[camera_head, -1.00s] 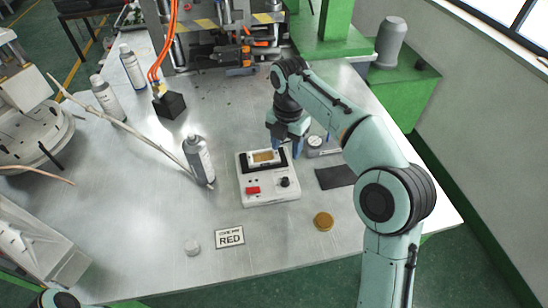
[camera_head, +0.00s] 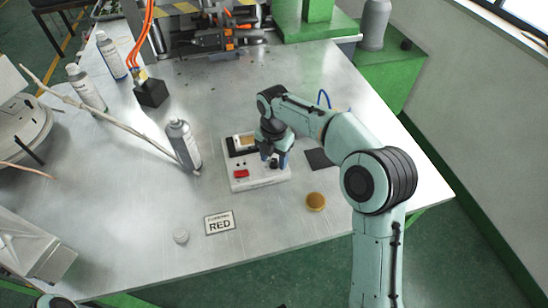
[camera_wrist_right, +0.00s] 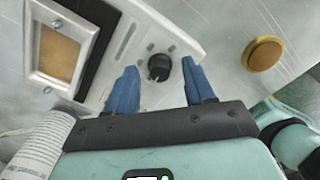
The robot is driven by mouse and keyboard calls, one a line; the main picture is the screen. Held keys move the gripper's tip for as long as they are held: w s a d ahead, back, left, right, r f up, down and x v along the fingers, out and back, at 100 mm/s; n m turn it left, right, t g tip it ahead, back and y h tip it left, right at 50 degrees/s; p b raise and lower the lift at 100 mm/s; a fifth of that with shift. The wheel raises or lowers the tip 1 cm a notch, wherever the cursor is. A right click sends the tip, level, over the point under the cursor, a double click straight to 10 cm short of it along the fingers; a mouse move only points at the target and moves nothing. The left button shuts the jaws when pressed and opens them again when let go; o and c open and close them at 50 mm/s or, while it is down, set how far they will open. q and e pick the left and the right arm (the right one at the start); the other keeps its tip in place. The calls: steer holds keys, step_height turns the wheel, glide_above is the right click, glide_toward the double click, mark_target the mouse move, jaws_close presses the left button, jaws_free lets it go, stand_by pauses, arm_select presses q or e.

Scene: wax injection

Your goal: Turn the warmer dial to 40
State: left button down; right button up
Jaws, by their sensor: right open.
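The warmer (camera_head: 240,185) is a white box on the metal table, with a red switch (camera_head: 241,174) and a framed tan block (camera_head: 246,142) at its back. Its black dial (camera_wrist_right: 159,67) shows in the right wrist view, with a pale pointer mark; I cannot read any number. My right gripper (camera_head: 275,162) is over the front right of the warmer. In the wrist view its blue fingers (camera_wrist_right: 157,80) are apart, one on either side of the dial, with gaps showing. How far the tips are above the panel is hard to tell. My left gripper is out of view.
A grey bottle (camera_head: 183,145) stands just left of the warmer. A dark mat (camera_head: 319,158) and a round gold disc (camera_head: 316,202) lie to its right. The table's front right is clear.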

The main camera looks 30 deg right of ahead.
jaws_close()
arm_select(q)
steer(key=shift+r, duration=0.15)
arm_select(e)
steer(key=shift+m, duration=0.3)
steer(key=shift+r+m+p, duration=0.1)
steer(key=shift+m+p, duration=0.8)
steer(key=shift+m, duration=0.3)
steer(key=m+p, duration=0.1)
steer(key=m, duration=0.1)
steer(key=shift+m, duration=0.4)
steer(key=m+p, duration=0.1)
steer(key=m, duration=0.2)
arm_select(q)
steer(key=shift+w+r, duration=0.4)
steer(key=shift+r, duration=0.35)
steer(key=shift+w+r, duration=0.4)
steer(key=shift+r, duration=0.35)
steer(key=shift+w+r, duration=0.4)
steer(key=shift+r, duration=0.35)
arm_select(e)
steer(key=shift+m, duration=1.5)
